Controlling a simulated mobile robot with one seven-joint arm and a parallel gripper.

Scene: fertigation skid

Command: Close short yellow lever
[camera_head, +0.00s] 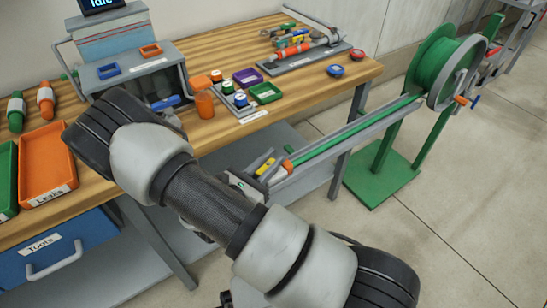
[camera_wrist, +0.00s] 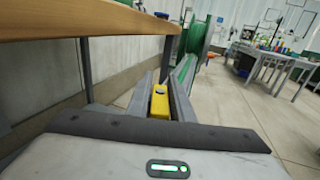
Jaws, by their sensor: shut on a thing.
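A short yellow lever (camera_wrist: 159,100) is in the middle of the wrist view, straight ahead of my gripper (camera_wrist: 158,118), with a grey strip on either side of it. In the head view small yellow lever parts (camera_head: 265,167) show at the near end of a grey channel (camera_head: 345,133), beside an orange fitting (camera_head: 287,167). My gripper (camera_head: 248,184) is low in front of the bench, right at these parts, and is shut on the yellow lever. My arm and gripper body hide the fingertips and the lever's lower part.
The wooden bench (camera_head: 190,105) edge runs close above and left of my gripper. A green hose reel (camera_head: 437,70) stands at the channel's far end. Bench items include an orange tray (camera_head: 47,165) and a green tray (camera_head: 265,93).

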